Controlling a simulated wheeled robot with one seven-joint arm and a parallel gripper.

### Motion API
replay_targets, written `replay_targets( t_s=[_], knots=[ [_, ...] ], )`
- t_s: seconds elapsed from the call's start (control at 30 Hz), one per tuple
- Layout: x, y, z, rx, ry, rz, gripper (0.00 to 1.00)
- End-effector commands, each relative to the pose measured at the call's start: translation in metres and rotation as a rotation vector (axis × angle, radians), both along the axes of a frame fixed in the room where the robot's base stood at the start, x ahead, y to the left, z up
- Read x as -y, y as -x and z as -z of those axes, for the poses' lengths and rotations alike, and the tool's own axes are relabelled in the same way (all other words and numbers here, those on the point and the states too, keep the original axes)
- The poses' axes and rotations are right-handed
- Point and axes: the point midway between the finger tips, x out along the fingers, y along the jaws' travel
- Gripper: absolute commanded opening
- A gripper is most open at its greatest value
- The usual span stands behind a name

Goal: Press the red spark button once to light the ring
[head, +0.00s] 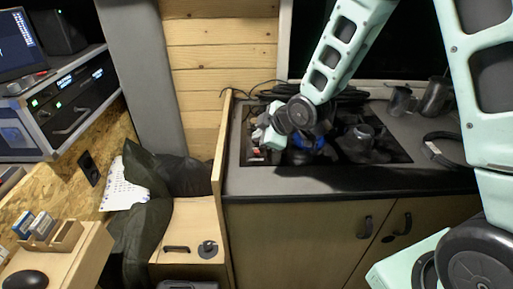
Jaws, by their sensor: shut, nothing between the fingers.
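My mint-green arm reaches down from the upper right to a black hob (390,157) set in the grey counter. My gripper (259,141) is shut and empty, low over the left end of the hob. A small red spot (256,152), likely the red spark button, shows just below the fingertips. I cannot tell whether the fingers touch it. A blue patch (308,143) shows on the hob right of my wrist, partly behind my arm. I cannot tell whether it is flame on the ring. A dark pot-like thing (365,143) stands on the hob's right part.
A thin wooden partition (220,150) rises close to the left of the hob. Dark mugs (434,97) and a black looped band (445,150) lie on the counter's right. Black cable is coiled behind the hob. The counter's front strip is clear.

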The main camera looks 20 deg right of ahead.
Motion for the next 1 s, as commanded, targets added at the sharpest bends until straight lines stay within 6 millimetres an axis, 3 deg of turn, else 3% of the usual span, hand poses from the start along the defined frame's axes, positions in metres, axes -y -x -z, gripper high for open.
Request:
replay_targets(
  t_s=[0.3, 1.0],
  knots=[
    [0.0, 0.0, -0.03, 0.002, 0.001, -0.001, 0.0],
    [0.0, 0.0, -0.029, 0.001, 0.0, -0.001, 0.0]
  ],
)
